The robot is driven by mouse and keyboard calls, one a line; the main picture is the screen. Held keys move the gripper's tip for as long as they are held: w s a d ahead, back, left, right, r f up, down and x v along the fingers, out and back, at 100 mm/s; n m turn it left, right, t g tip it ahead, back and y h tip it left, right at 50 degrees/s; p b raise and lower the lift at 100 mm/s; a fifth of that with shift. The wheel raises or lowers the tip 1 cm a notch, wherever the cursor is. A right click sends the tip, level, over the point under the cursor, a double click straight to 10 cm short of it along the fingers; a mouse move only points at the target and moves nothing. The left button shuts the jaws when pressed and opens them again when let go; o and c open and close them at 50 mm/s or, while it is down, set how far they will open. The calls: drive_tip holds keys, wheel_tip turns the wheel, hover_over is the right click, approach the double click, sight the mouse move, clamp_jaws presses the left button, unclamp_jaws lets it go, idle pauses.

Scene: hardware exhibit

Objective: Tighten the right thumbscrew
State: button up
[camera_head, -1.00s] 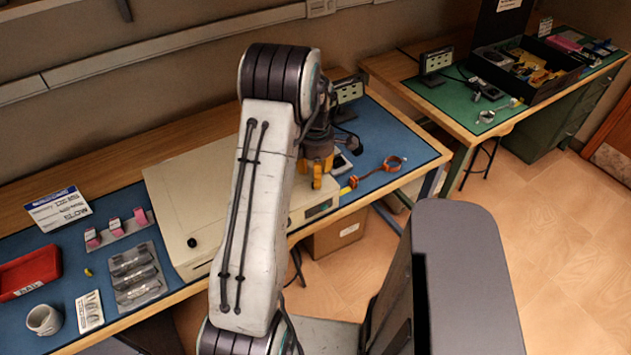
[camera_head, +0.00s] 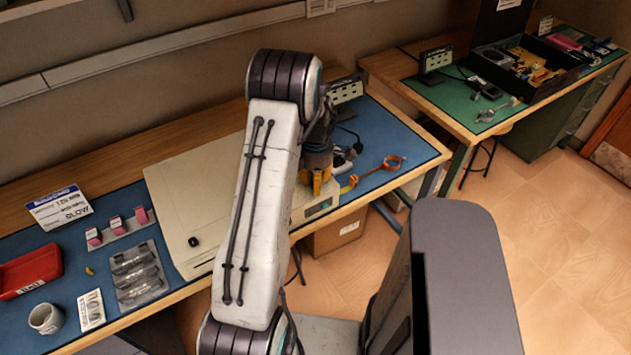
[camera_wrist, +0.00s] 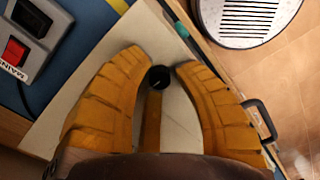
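A black round thumbscrew (camera_wrist: 159,78) stands on the cream case, between the tips of my gripper (camera_wrist: 165,68) in the wrist view. The orange fingers are apart. The left finger is close to the knob, and a gap shows on the right; I cannot tell whether either touches. In the head view my gripper (camera_head: 318,181) is over the right end of the cream case (camera_head: 185,190), and this knob is hidden there. Another black thumbscrew (camera_head: 194,242) sits at the case's front left.
A grey switch box with a red switch (camera_wrist: 14,52) is left of the fingers in the wrist view. An orange strap (camera_head: 378,172) lies on the blue mat right of the case. A red tray (camera_head: 30,272) and a mug (camera_head: 45,319) are at far left.

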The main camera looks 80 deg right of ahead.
clamp_jaws()
